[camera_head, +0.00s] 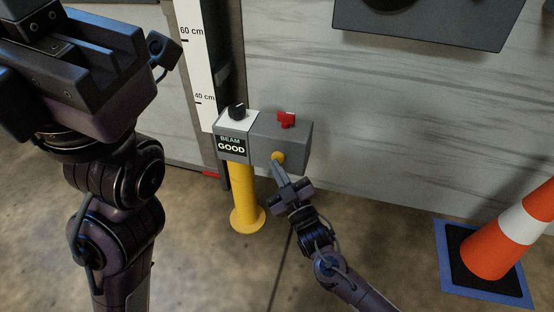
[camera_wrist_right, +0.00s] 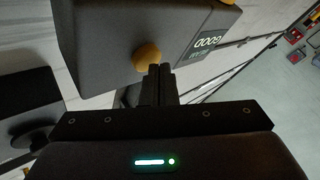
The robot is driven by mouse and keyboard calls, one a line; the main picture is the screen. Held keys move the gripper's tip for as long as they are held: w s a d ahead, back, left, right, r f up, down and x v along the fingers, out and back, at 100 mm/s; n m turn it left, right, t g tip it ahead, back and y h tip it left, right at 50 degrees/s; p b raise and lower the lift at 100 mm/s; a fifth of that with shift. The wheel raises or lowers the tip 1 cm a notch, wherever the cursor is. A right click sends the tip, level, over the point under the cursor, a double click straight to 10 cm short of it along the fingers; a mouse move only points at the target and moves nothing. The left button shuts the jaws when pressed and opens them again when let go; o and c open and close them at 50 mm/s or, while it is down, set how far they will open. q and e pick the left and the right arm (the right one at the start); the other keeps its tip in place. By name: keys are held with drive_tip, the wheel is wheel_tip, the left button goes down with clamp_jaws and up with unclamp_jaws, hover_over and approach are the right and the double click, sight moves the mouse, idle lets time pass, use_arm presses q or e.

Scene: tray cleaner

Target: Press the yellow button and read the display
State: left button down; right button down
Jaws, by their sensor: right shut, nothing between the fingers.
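The yellow button (camera_head: 278,157) is on the front of a grey control box (camera_head: 293,141) on a yellow post. The display (camera_head: 231,146), on the left part of the box, reads "BEAM GOOD". My right gripper (camera_head: 277,168) is shut and empty, its fingertips right at the button; I cannot tell whether they press it. In the right wrist view the button (camera_wrist_right: 147,56) shows just beyond the fingertips (camera_wrist_right: 159,71), and the display (camera_wrist_right: 206,43) appears turned over. My left gripper (camera_head: 85,50) is raised at upper left; its fingers do not show clearly.
A black knob (camera_head: 237,111) and a red switch (camera_head: 287,118) sit on top of the box. A height scale (camera_head: 197,65) stands behind it. An orange and white cone (camera_head: 495,247) stands on a blue-edged mat at right. A dark panel (camera_head: 425,22) hangs on the wall.

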drive_tip(key=shift+w+d, duration=0.1)
drive_tip(key=shift+w, duration=0.1)
drive_tip(key=shift+s, duration=0.1)
idle(0.4)
drive_tip(key=shift+s+a+p, duration=0.3)
drive_tip(key=shift+s+p, duration=0.25)
drive_tip(key=shift+s, duration=0.25)
drive_tip(key=s+p, duration=0.1)
drive_tip(key=s+a, duration=0.1)
drive_tip(key=s, duration=0.1)
drive_tip(key=s+p, duration=0.1)
drive_tip(key=shift+s+a+p, duration=0.25)
drive_tip(key=shift+s+p, duration=0.05)
drive_tip(key=shift+s, duration=0.1)
